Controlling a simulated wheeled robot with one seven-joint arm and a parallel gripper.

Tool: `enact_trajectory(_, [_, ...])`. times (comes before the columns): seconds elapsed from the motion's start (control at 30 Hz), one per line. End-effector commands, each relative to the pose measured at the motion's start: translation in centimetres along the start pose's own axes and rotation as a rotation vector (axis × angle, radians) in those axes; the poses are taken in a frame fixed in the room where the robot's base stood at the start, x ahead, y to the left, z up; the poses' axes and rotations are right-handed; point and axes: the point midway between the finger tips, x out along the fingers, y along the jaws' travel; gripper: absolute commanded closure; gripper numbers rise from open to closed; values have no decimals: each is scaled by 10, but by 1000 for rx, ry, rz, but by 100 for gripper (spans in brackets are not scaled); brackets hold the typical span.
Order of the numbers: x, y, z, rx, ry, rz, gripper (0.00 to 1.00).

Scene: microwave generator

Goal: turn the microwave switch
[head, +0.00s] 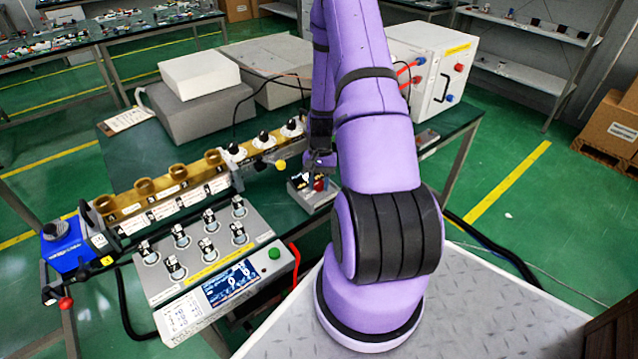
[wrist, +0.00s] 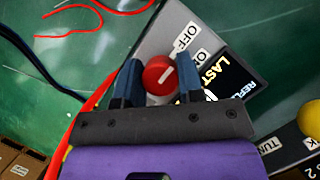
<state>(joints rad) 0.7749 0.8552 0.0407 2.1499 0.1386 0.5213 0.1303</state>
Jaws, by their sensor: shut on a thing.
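The microwave switch is a round red knob (wrist: 160,76) with a short white mark, on a grey box (wrist: 166,34) with white OFF and ON labels. In the wrist view the mark slants toward the upper right; I cannot tell exactly which label it points at. My gripper (wrist: 159,84) has its two dark blue fingers on either side of the knob, shut on it. In the head view my gripper (head: 320,160) points down over the small grey box (head: 303,198), and the red knob (head: 320,184) shows just below it. My arm hides part of this area.
A brass waveguide (head: 175,185) runs beside the box, with a yellow ball (head: 280,165) near its end. A white cabinet (head: 430,65) is behind. Red and blue cables lie on the green table.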

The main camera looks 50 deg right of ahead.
Motion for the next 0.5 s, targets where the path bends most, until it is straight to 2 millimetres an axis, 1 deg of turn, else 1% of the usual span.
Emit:
enact_trajectory(0.13, [0, 0, -1, -1, 2, 0, 89])
enact_trajectory(0.17, [0, 0, -1, -1, 2, 0, 60])
enact_trajectory(0.2, [0, 0, 0, -1, 2, 0, 54])
enact_trajectory(0.5, [-2, 0, 0, 0, 1, -1, 54])
